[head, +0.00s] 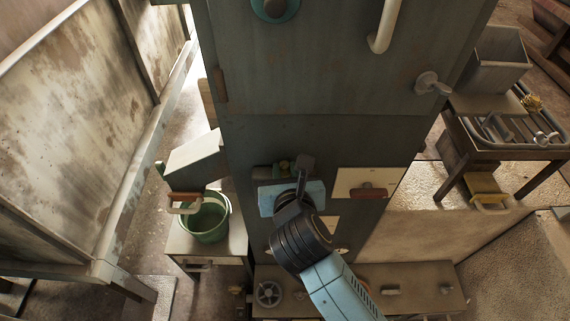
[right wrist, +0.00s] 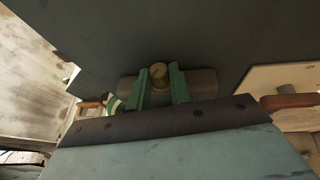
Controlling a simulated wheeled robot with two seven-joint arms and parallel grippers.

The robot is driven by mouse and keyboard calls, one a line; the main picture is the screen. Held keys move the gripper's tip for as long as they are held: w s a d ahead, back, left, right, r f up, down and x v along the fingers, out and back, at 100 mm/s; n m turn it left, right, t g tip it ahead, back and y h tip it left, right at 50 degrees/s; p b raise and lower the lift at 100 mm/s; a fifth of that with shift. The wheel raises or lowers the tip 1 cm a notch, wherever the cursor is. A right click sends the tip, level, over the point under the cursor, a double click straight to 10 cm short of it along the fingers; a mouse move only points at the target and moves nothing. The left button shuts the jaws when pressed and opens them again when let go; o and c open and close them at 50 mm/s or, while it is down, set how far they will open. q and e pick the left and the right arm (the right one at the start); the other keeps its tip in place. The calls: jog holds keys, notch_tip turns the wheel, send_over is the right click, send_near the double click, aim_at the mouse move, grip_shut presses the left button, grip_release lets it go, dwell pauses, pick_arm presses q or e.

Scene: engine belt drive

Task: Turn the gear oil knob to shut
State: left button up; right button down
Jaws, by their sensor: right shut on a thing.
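The gear oil knob looks to be the small brass round knob (right wrist: 158,72) on a brownish plate (right wrist: 207,82) on the dark machine face in the right wrist view. My right gripper (right wrist: 160,88) has its green fingers on either side of the knob and is shut on it. In the head view my right gripper (head: 285,170) reaches up from below to the front of the dark grey-green cabinet (head: 310,85). The knob is small there and mostly hidden by the gripper. I cannot tell the knob's turn angle. My left gripper is not in view.
Right of my gripper is a pale panel (head: 352,178) with a red-brown handle (head: 369,192). A lever (head: 432,84) sticks out higher up. A handwheel (head: 268,294) sits below. A green bucket (head: 209,220) stands left, and a tool table (head: 475,150) stands right.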

dwell(0.3)
jog(key=c, duration=1.3)
grip_release()
jog(key=shift+o, duration=0.2)
